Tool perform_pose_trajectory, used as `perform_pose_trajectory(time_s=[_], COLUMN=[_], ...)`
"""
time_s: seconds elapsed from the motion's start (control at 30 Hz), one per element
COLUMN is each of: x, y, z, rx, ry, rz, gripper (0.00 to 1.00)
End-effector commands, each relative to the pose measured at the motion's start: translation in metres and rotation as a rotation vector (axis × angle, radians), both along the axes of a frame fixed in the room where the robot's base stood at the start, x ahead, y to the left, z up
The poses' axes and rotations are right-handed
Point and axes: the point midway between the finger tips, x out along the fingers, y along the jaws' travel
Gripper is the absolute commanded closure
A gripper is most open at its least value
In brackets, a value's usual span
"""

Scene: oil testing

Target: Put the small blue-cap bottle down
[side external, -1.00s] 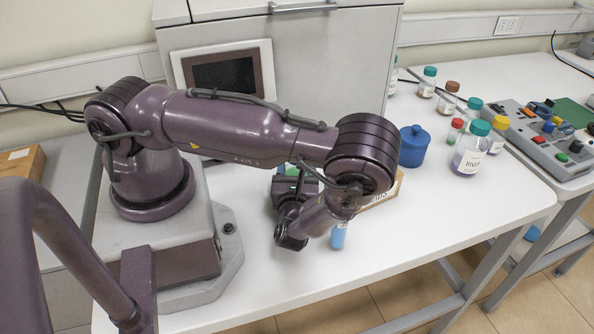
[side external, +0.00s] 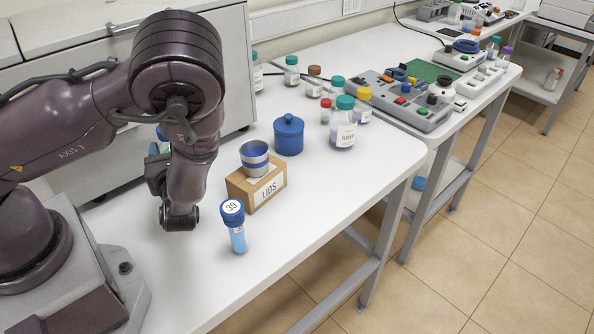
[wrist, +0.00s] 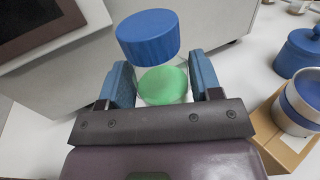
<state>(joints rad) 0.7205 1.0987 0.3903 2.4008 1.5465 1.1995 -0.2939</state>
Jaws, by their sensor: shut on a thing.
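My gripper (wrist: 160,80) has its two blue fingers on either side of a clear container with green contents (wrist: 163,86) in the wrist view. A blue cap (wrist: 147,38) sits at its far end, above it in the picture. The fingers are shut on this blue-cap bottle. In the side external view my wrist hides most of the gripper and the bottle, and I cannot tell how far the bottle's base is from the table. A separate light-blue vial (side external: 238,240) with a blue cap marked 39 stands upright on the white table, in front of my wrist.
The white tabletop (side external: 340,185) is clear at the front right.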

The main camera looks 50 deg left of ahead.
Motion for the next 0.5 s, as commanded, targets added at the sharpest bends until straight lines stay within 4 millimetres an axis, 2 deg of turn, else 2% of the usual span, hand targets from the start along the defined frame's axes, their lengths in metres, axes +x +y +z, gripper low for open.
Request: perform_pose_trajectory(time_s=[0.17,0.37,0.5], x=[0.039,0.090,0.135], y=[-0.002,-0.008,-0.024], z=[0.022,0.062,0.059], rx=[-0.002,-0.002,0.003], ry=[-0.012,-0.013,-0.006], rz=[-0.070,-0.179,-0.297], gripper=[0.71,0.71,0.71])
